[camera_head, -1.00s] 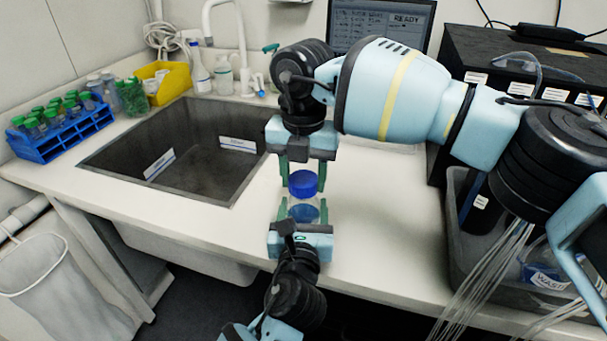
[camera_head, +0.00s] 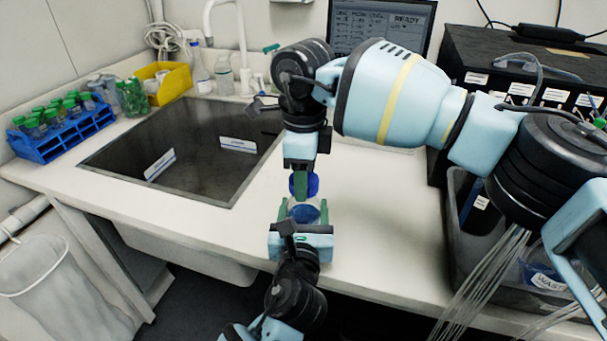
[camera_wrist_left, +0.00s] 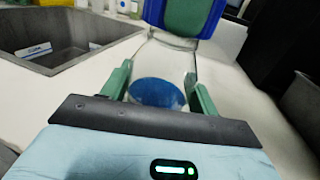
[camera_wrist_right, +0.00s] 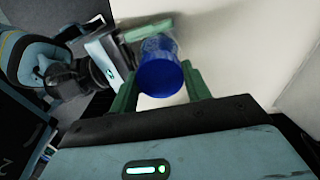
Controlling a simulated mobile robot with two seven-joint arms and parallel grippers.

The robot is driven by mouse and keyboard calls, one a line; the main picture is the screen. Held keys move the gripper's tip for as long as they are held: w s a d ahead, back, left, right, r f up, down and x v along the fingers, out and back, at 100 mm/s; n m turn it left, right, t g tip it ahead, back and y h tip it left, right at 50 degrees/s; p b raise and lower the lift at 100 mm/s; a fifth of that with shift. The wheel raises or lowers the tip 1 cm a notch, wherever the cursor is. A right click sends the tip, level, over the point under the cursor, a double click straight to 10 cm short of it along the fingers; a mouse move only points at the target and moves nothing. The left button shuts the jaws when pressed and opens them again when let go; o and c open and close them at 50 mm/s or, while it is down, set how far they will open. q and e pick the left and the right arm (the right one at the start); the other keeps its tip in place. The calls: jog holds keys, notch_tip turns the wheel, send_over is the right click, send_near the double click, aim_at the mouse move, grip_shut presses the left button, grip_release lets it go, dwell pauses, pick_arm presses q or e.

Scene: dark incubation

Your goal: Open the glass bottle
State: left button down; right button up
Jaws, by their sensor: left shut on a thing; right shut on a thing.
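The clear glass bottle (camera_head: 307,213) with blue liquid in its base stands at the counter's front edge. Its blue cap (camera_head: 312,183) is at its top; I cannot tell whether it is loose. My left gripper (camera_head: 304,210) is shut on the bottle's body from the near side. The left wrist view shows the bottle (camera_wrist_left: 157,92) between its green fingers. My right gripper (camera_head: 304,185) is shut on the cap from the far side, turned so one finger partly covers it. The right wrist view shows the cap (camera_wrist_right: 160,78) between its fingers; the cap hides much of the bottle.
A sink (camera_head: 190,140) lies left of the bottle. A blue rack of green-capped tubes (camera_head: 62,128) and a yellow bin (camera_head: 172,84) are further left. A grey waste tray (camera_head: 456,225) stands at the right. The counter (camera_head: 375,200) right of the bottle is clear.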

pick_arm(q)
jog(key=shift+f, duration=0.1)
pick_arm(e)
jog(key=n, duration=0.5)
jog(key=shift+s, duration=0.1)
jog(key=n, duration=0.4)
jog(key=shift+n, duration=0.4)
jog(key=n, duration=0.4)
jog(key=shift+n, duration=0.4)
jog(key=n, duration=0.6)
jog(key=shift+r, duration=0.2)
jog(key=shift+r, duration=1)
